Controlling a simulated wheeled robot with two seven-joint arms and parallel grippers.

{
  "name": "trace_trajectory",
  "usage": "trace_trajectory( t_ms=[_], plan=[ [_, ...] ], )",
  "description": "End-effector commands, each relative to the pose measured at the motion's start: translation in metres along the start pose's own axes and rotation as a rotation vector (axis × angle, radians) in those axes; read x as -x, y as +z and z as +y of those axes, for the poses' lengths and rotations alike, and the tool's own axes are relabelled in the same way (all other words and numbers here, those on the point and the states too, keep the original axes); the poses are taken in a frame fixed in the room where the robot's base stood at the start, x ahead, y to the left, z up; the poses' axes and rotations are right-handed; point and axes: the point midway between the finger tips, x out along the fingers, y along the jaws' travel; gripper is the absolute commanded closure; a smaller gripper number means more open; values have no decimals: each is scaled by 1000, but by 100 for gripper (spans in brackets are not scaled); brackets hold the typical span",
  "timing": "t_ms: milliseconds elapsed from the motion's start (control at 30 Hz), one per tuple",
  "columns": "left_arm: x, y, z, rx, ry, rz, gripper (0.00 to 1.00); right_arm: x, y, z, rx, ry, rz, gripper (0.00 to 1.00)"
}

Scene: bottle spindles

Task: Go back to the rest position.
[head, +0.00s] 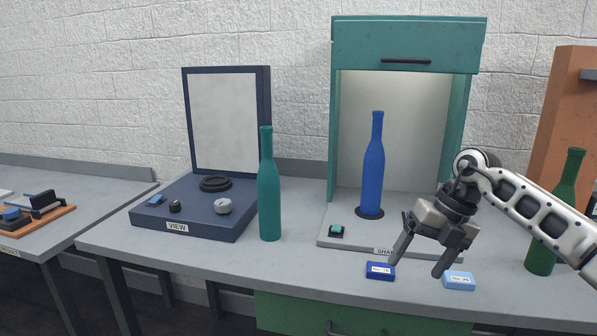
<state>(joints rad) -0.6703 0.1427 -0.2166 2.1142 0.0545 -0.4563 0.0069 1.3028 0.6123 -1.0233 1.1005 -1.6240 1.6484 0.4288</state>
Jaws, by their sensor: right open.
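My right gripper (417,266) is open and empty. Its fingers point down over the front of the table, close to two small labelled blocks. The dark blue block (380,271) lies by the left fingertip and the light blue block (459,281) by the right one. I cannot tell whether the fingertips touch them. My right arm comes in from the right edge. My left gripper is not in view. A blue bottle (374,165) stands upright on a dark disc inside the teal cabinet (336,140), whose front is open.
A teal bottle (269,190) stands on the table (200,258) beside the navy VIEW station (190,215). A green bottle (541,255) stands at the right, partly behind my arm. An orange-brown cabinet (565,110) is behind it. The table's front left is clear.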

Motion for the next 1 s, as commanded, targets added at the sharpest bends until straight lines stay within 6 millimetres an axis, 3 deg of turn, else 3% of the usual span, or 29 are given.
trace_trajectory(
  t_ms=[167,300,400,500,567,633,767,900,1000],
  plan=[
    [1,2,0,1,0,-3,64,-71,-24,67,78,307,31,23],
    [1,2,0,1,0,-5,64,-118,-66,149,37,753,38,23],
    [1,2,0,1,0,-5,64,-123,-90,191,-113,1077,15,23],
    [1,2,0,2,0,-5,64,-118,-102,206,-359,1351,-24,23],
    [1,2,0,1,0,-5,64,-116,-105,201,-546,1482,-55,23],
    [1,2,0,2,0,-6,64,-119,-107,184,-794,1595,-94,23],
    [1,3,0,1,0,-6,64,-143,-121,128,-1318,1678,-166,23],
    [1,3,0,1,0,-6,64,-189,-166,60,-1889,1576,-213,23],
    [1,3,0,1,0,-6,64,-217,-207,27,-2190,1443,-215,23]
  ],
)
